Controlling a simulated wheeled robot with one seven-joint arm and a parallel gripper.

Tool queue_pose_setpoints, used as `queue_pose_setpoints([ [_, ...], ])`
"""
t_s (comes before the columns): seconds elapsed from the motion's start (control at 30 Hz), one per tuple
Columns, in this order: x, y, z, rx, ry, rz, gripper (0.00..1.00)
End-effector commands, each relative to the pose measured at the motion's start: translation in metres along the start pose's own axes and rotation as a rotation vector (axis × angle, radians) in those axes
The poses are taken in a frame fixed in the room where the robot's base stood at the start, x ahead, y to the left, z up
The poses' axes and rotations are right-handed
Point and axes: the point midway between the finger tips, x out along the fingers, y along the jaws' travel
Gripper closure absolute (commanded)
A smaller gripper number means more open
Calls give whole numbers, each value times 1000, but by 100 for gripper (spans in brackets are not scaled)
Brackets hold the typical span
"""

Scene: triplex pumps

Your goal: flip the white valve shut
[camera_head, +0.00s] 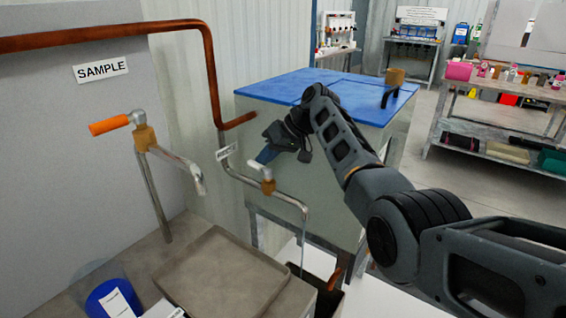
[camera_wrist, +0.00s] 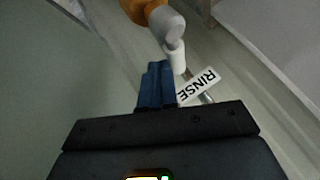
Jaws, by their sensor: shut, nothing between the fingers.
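The white valve handle (camera_wrist: 176,56) shows in the wrist view just beyond and right of my fingertips. It joins a grey stem and an orange-brown valve body (camera_wrist: 143,6). In the head view the small valve (camera_head: 266,178), with a brass body and pale handle, sits on a thin steel pipe in front of the blue-topped cabinet. My gripper (camera_head: 266,155) hangs just above it, blue fingers pointing down and left. In the wrist view the fingers (camera_wrist: 157,82) are together and empty. Whether they touch the handle cannot be told.
A RINSE label (camera_wrist: 197,87) is right of my fingers. A second valve with an orange handle (camera_head: 110,124) stands left, under a SAMPLE sign (camera_head: 101,70). A grey tray (camera_head: 216,270) and blue cup (camera_head: 110,300) are below. The blue-topped cabinet (camera_head: 285,88) stands behind.

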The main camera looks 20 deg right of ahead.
Motion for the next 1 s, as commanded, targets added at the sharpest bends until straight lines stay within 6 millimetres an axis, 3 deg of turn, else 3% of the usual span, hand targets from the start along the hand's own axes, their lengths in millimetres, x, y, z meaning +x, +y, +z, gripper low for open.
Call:
queue_pose_setpoints([
  [0.5, -70, 1, 0, 1, 2, 0, 100],
  [1.0, -76, 0, 0, 0, 0, 0, 100],
])
